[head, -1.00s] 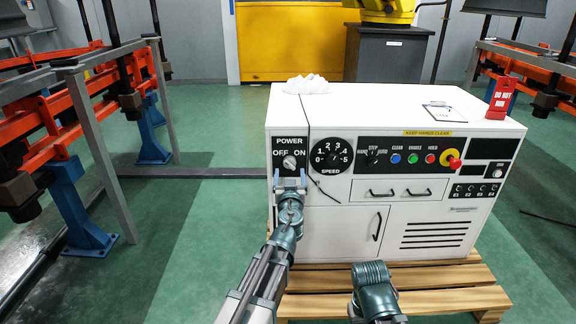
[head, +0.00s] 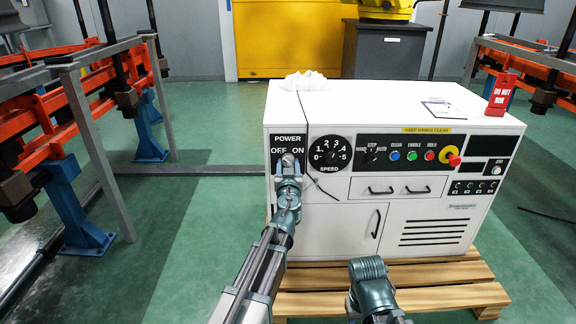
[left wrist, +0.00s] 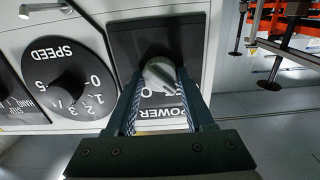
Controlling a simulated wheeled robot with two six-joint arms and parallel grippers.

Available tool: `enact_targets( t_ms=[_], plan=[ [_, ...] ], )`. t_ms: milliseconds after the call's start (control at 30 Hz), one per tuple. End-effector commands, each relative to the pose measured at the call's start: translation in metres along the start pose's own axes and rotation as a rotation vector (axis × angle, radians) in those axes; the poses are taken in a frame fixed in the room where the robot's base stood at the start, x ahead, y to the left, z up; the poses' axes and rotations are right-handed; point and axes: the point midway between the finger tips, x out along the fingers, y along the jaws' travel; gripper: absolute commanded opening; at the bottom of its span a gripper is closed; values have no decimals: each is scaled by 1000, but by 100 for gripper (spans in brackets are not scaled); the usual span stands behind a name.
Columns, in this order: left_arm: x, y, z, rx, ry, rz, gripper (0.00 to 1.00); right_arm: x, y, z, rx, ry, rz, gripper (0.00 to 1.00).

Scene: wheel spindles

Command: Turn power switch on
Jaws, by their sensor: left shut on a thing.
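The power switch is a light grey knob (head: 288,160) on a black panel marked POWER, OFF and ON, at the upper left of the white cabinet (head: 330,225). My left gripper (head: 289,169) reaches up to it from below and is shut on the knob. In the left wrist view the knob (left wrist: 159,74) sits between the two fingertips (left wrist: 160,82), with a pale bar slanting across its face. The fingers hide part of the OFF and ON lettering. My right arm shows at the bottom, but its gripper is not visible.
A speed dial (head: 330,154) is just right of the power panel. A dark cable hangs down the cabinet front between them. Coloured buttons and a red emergency stop (head: 453,160) are further right. A red DO NOT RUN sign (head: 501,94) stands on top.

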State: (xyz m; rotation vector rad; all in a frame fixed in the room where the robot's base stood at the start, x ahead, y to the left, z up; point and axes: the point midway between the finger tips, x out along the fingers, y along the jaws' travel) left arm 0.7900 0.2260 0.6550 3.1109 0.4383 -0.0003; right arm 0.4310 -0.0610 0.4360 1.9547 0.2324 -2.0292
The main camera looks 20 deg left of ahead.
Motion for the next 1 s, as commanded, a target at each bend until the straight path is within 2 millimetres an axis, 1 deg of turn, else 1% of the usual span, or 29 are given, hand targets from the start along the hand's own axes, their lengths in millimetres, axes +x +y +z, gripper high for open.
enact_targets(
  t_ms=[33,67,267,467,667,1000],
  plan=[
    [0,0,0,0,0,0,2,0,0,0,0,0,0,50],
    [0,0,0,0,0,0,0,0,0,0,0,0,0,50],
    [0,0,0,16,0,0,0,0,0,0,0,0,0,50],
    [0,0,0,103,0,0,0,0,0,0,0,0,0,50],
    [0,0,0,267,0,0,0,0,0,0,0,0,0,50],
    [0,0,0,591,0,0,0,0,0,0,0,0,0,50]
  ],
)
